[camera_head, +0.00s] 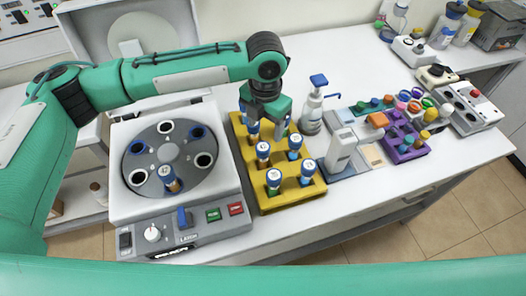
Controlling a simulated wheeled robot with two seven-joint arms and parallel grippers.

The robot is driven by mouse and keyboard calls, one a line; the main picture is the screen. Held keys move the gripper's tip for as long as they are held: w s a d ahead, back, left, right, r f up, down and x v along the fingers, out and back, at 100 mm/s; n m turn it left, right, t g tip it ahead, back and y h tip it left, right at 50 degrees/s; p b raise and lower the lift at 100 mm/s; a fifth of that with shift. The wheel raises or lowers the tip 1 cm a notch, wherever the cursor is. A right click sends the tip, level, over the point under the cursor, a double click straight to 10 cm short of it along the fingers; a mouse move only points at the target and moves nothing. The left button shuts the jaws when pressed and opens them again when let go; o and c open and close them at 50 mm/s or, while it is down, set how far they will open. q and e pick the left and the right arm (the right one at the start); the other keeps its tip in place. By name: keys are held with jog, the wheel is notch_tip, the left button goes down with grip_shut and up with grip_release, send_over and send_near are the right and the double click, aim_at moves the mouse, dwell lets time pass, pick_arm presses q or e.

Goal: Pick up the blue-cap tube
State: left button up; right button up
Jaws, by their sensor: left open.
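The yellow rack (291,202) stands in the middle of the bench and holds several upright tubes with blue caps. Two are the front left tube (273,180) and the front right tube (307,171). Behind them are a middle left tube (263,152), a middle right tube (295,145) and a back left tube (253,130). Another blue-cap tube (168,178) sits in the front hole of the centrifuge rotor. My left gripper (266,121) points down over the back of the rack, open, close to the back left tube. It hides part of the back row. My right gripper is out of view.
The white centrifuge (222,176) stands left of the rack with its lid (120,32) raised. A pump bottle (311,112) stands right behind the rack. A purple rack (404,152) and small devices fill the right. The back middle bench is clear.

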aim_at(264, 146)
pick_arm(q)
notch_tip(264, 146, down, 3)
jog(key=shift+f, duration=0.1)
notch_tip(264, 146, down, 3)
jog(key=shift+a+r+p, duration=0.1)
jog(key=shift+a+p, duration=0.05)
jog(key=shift+p, duration=0.85)
notch_tip(264, 146, down, 3)
jog(key=shift+w+a+f+p, duration=0.1)
jog(key=shift+f+p, duration=0.1)
jog(key=shift+p, duration=0.35)
jog(key=shift+f, duration=0.25)
jog(key=c, duration=1)
jog(key=shift+c, duration=0.5)
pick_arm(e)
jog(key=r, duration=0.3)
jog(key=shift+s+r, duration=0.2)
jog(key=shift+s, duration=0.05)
pick_arm(q)
jog(key=shift+r, duration=0.1)
